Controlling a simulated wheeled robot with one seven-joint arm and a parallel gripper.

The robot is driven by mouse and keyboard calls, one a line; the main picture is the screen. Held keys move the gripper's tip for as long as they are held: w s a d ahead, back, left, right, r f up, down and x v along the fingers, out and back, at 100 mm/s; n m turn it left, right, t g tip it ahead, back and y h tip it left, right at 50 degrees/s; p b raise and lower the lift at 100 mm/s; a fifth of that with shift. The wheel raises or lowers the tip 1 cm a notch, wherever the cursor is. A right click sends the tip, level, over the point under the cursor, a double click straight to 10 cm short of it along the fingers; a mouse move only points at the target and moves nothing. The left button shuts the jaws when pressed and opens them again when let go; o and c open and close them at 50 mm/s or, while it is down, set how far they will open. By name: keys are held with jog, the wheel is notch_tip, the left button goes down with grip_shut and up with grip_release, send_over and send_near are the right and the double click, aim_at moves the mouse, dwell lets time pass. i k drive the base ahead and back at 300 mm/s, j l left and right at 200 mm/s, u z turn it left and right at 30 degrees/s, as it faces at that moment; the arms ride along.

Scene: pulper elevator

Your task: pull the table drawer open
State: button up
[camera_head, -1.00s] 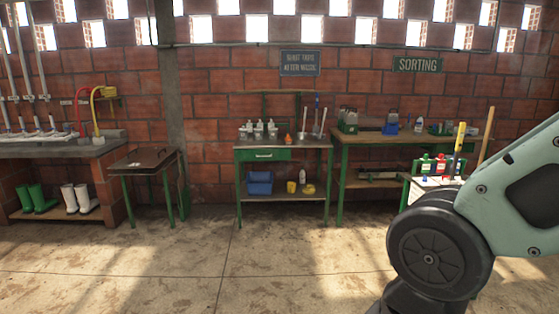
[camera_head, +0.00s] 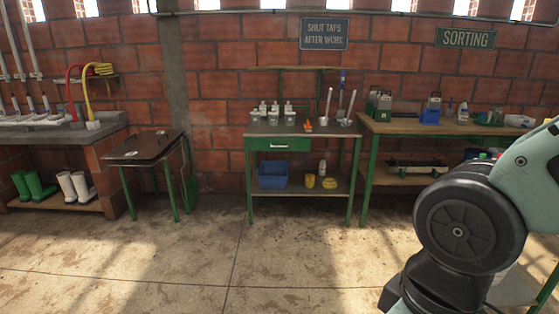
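The table (camera_head: 331,129) stands against the brick wall, near the middle of the view. Its green drawer (camera_head: 258,145) sits under the left part of the top, with a pale handle (camera_head: 279,146) on its front. The drawer front looks flush with the table, so it appears closed. My arm shows at the right edge, in front of the sorting bench. My gripper is outside the view, and nothing of mine touches the drawer.
Bottles (camera_head: 263,112) and ladles stand on the table; a blue bin (camera_head: 273,174) and a yellow cup (camera_head: 310,181) are on its lower shelf. A small side table (camera_head: 144,147) stands left, the sorting bench (camera_head: 398,127) right. The concrete floor (camera_head: 180,260) in front is clear.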

aim_at(257, 144)
jog(key=i+l, duration=0.1)
jog(key=i, duration=4)
jog(key=j+u, duration=0.05)
jog(key=j, duration=0.05)
